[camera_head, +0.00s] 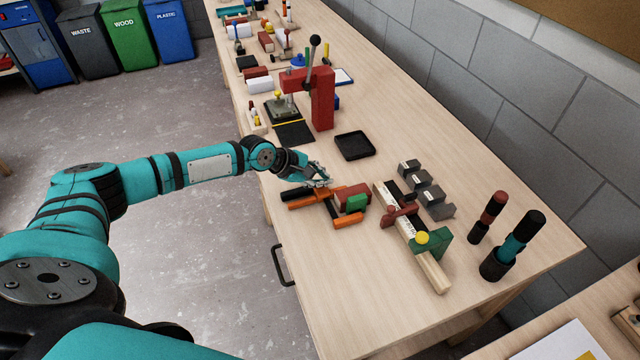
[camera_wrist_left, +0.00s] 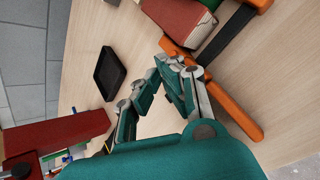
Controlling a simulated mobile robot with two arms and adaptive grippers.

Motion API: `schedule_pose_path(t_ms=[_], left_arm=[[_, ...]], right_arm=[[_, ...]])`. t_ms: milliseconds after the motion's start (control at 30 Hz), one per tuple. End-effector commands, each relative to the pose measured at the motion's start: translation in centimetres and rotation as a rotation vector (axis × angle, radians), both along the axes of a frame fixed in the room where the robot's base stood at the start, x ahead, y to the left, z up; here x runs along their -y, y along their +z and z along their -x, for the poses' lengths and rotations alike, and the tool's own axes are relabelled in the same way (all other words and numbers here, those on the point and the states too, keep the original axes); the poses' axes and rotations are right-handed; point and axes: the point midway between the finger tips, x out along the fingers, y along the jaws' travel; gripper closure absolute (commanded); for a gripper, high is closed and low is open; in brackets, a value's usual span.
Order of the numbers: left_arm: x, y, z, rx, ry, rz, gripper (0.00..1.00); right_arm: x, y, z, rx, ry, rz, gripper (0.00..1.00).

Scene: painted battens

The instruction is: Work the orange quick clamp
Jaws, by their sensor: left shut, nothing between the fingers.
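A red block (camera_head: 352,190) with a green piece (camera_head: 357,202) lies against the clamp; the block also shows in the left wrist view (camera_wrist_left: 180,18). My left gripper (camera_head: 322,182) is shut and empty, just above or beside the clamp; I cannot tell whether it touches. It also shows in the left wrist view (camera_wrist_left: 168,68). My right gripper is not in view.
A black tray (camera_head: 355,146) and a red press (camera_head: 322,95) stand farther back. Right of the clamp lie a wooden batten (camera_head: 430,272) with red and green clamp parts and several grey blocks (camera_head: 433,194). Two dark-handled tools (camera_head: 497,262) stand at right. The bench's near right is clear.

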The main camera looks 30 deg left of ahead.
Motion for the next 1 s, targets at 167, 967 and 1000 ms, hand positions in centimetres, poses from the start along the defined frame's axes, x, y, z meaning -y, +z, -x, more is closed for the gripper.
schedule_pose_path(t_ms=[167,967,1000], left_arm=[[0.0,-0.2,0.0,0.000,0.000,0.000,1.00],[0.0,-1.1,0.0,-0.002,0.000,0.000,1.00],[0.0,-1.1,0.0,-0.002,0.000,0.000,1.00]], right_arm=[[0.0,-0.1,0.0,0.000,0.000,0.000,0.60],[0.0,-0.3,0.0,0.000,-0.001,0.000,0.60],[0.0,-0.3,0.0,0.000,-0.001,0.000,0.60]])
